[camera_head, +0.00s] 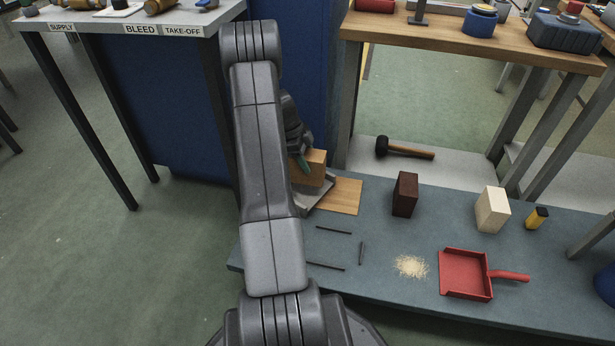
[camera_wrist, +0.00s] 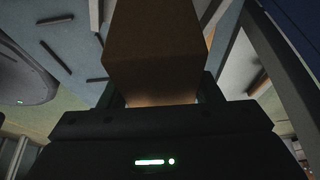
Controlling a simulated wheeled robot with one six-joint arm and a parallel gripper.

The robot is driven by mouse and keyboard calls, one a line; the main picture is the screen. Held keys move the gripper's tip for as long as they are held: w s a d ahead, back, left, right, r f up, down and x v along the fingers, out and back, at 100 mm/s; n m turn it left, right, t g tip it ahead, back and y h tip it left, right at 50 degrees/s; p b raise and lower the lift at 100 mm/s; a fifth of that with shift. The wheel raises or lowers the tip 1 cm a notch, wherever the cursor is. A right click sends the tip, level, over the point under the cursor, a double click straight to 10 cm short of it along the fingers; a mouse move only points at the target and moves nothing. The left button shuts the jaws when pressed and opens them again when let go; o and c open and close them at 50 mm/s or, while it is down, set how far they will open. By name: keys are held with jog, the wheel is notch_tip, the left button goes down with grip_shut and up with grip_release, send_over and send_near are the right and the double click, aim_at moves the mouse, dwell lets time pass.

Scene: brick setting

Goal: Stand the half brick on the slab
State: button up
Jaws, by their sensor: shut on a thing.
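My gripper (camera_head: 304,163), partly hidden behind my arm in the head view, is shut on an orange-brown brick (camera_head: 317,168), taken to be the half brick. In the wrist view the brick (camera_wrist: 153,45) fills the space between the two fingers and looks dark. A grey slab-like piece (camera_head: 318,192) shows just below the brick in the head view, partly covered by my arm. I cannot tell whether the brick touches it.
A wooden board (camera_head: 343,196) lies beside the grey piece on the blue-grey bench top (camera_head: 385,235). A dark brown brick (camera_head: 405,194), cream brick (camera_head: 492,209), red dustpan (camera_head: 466,274), sawdust-like pile (camera_head: 411,266) and thin dark rods (camera_head: 333,230) lie to the right and front. A mallet (camera_head: 403,149) lies behind.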

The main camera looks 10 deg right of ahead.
notch_tip(320, 180, down, 6)
jog(key=shift+r+b, duration=0.15)
jog(key=shift+b, duration=0.65)
jog(key=shift+r, duration=0.1)
jog(key=o, duration=1.4)
jog(key=shift+o, duration=0.2)
jog(key=p+v, duration=0.4)
jog(key=v, duration=0.8)
